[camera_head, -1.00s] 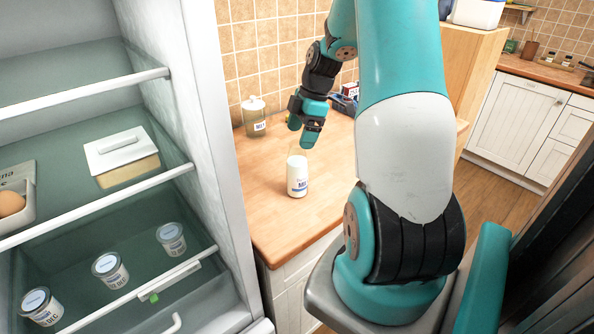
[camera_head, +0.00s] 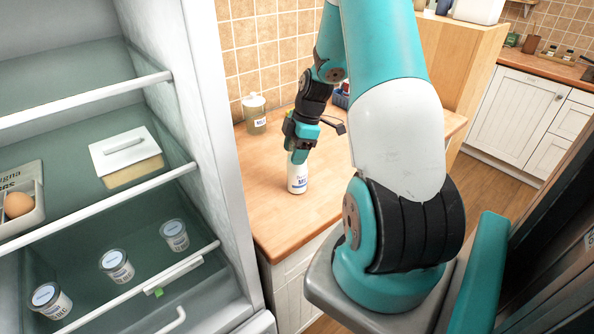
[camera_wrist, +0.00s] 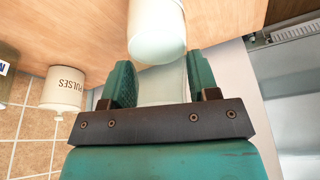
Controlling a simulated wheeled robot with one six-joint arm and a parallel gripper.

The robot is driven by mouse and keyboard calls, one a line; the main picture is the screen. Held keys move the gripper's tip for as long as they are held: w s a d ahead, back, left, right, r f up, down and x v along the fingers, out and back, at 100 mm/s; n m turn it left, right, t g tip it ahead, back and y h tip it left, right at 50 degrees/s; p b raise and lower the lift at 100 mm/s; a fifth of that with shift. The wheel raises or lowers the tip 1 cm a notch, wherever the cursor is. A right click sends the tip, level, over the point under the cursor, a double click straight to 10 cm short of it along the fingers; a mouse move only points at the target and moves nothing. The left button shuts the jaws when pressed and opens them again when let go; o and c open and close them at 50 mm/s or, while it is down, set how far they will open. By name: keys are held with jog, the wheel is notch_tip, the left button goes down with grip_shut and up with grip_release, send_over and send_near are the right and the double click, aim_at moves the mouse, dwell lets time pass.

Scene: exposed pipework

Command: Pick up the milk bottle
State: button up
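The milk bottle (camera_head: 298,181) stands upright on the wooden counter, white with a dark label. My gripper (camera_head: 299,155) points down at its top and covers the upper part. In the wrist view, the white body of the bottle (camera_wrist: 156,30) lies just beyond my fingertips, and a pale, translucent part, seemingly its neck, shows between the two teal fingers. My gripper (camera_wrist: 160,78) has its fingers spread on either side of that part. Its fingers look open; whether either touches the bottle is hard to make out.
A glass jar with a pale lid (camera_head: 254,114) stands behind the bottle near the tiled wall. A PULSES canister (camera_wrist: 63,88) shows in the wrist view. An open fridge (camera_head: 215,150) with shelves borders the counter on the left. Counter around the bottle is mostly clear.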

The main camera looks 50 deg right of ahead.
grip_shut()
